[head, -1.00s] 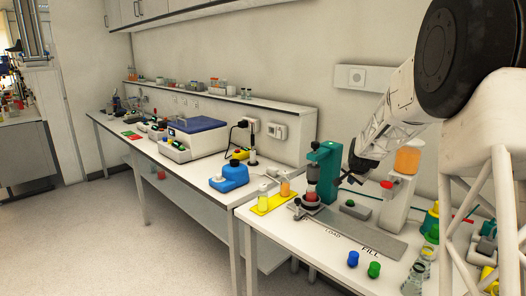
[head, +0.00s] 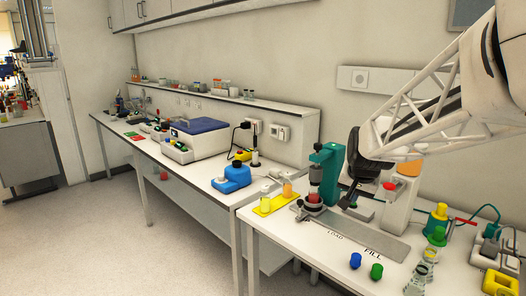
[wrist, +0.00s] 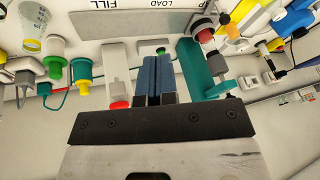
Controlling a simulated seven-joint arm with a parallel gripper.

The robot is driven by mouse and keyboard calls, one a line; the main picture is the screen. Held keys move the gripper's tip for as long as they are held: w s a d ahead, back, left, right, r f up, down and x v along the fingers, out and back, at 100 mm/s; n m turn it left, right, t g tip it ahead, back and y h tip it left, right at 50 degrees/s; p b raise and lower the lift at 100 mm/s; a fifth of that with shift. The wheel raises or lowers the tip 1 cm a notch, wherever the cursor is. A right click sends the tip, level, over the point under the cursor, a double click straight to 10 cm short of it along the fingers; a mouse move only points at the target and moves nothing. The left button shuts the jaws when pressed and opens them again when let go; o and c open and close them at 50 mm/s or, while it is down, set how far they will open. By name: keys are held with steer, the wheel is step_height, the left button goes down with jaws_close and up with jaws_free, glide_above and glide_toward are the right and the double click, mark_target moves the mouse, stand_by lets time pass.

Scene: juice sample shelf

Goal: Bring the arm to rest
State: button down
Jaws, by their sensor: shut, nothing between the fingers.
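My gripper (head: 346,201) hangs above the right bench, just right of the teal stand (head: 328,160), pointing down. In the wrist view its two blue-grey fingers (wrist: 160,78) are together with nothing between them. A jar with red contents (head: 314,195) stands at the teal stand. I cannot tell how much gap there is between gripper and dispenser.
A grey plate marked LOAD and FILL (head: 355,235) lies below. A blue cap (head: 355,261) and a green cap (head: 376,271) sit near the front edge. A yellow tray (head: 272,205) holds vials on the left. Flasks and green-yellow bottles (head: 438,220) crowd the right. The floor is clear.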

steer(key=s+a+f+n, duration=0.1)
steer(key=s+a, duration=0.1)
steer(key=s, duration=0.8)
steer(key=s+a+f+n+g, duration=0.1)
steer(key=s+n, duration=0.1)
steer(key=s, duration=0.9)
steer(key=s+a+f+n+g, duration=0.1)
steer(key=s+a, duration=0.1)
steer(key=s, duration=0.9)
steer(key=shift+s+a+f+n, duration=0.15)
steer(key=shift+a+f+n, duration=0.15)
steer(key=shift+a+n, duration=0.1)
